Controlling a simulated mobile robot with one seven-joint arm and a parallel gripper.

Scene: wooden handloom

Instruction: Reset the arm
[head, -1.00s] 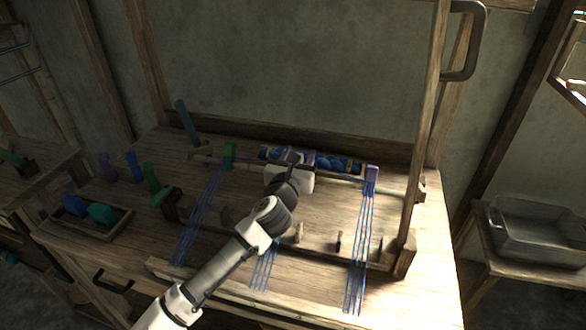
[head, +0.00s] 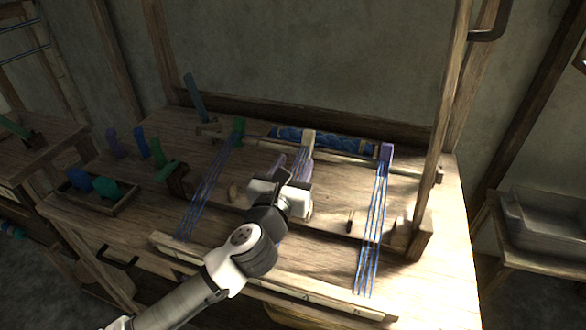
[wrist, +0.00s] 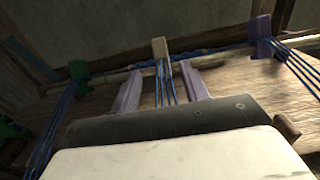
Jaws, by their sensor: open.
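My gripper (head: 291,165) is over the middle of the wooden handloom (head: 270,278), its two purple-grey fingers pointing to the back. It is open, with nothing gripped between the fingers. In the wrist view my gripper (wrist: 160,88) has its fingers spread, one on each side of the middle blue threads (wrist: 164,76), with a gap to both. A cream block (head: 308,142) stands at the back end of these threads; it also shows in the wrist view (wrist: 159,47). My wrist hides the front part of the middle threads.
Blue threads run from a green block (head: 238,130) at left and a purple block (head: 386,153) at right. A blue roll (head: 335,142) lies behind. A tall wooden post (head: 447,120) stands at right. A tray (head: 120,205) with spools is at left.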

